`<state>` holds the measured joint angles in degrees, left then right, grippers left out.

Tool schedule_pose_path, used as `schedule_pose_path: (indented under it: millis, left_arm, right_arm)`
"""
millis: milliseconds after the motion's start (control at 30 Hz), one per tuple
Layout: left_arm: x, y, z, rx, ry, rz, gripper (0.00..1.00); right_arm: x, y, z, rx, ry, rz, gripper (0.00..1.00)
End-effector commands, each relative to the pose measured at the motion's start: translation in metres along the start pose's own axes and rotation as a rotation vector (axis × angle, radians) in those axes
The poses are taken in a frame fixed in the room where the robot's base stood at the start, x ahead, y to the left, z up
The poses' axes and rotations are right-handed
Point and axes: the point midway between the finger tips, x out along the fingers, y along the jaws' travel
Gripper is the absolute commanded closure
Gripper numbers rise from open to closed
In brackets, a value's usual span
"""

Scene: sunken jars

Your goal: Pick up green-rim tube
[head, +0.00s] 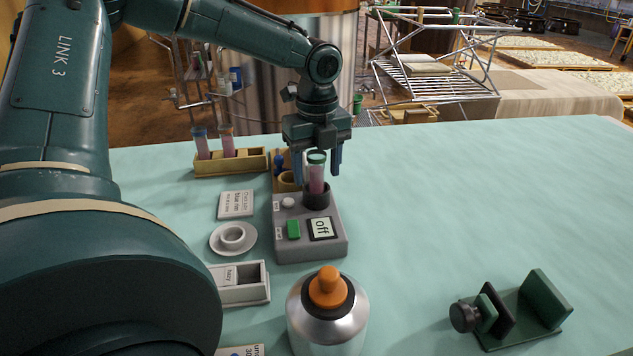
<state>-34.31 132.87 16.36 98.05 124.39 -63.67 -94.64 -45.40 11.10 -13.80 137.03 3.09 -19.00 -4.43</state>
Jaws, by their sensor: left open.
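The green-rim tube (317,178) stands upright in the dark round holder of a grey device (335,246), which has a green button and a small display reading "off". The tube has a green rim and pinkish contents, and its lower end is hidden in the holder. My left gripper (317,168) points down over the tube with its blue fingers apart, one on each side of the tube's upper part. I cannot tell whether either finger touches it. My right gripper is not in view.
A white dish (233,238), a card (236,204) and a small tray (262,281) lie left of the device. A metal bottle (328,318) with an orange top stands in front. A green clamp (520,312) lies right.

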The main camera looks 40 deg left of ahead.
Motion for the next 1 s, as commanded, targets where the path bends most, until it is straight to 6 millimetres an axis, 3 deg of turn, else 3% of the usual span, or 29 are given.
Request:
schedule_pose_path:
  millis: [267, 833, 1000]
  left_arm:
    - [0.0024, -0.0001, -0.0002, 0.0, 0.0, 0.0, 0.44]
    - [0.0021, -0.0001, 0.0, 0.0, 0.0, 0.0, 0.9]
    - [0.0018, -0.0003, 0.0, 0.0, 0.0, -0.001, 0.93]
  right_arm:
    - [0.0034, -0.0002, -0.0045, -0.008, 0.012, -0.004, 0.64]
    - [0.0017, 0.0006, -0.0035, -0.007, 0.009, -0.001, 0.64]
    - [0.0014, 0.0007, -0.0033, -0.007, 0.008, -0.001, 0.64]
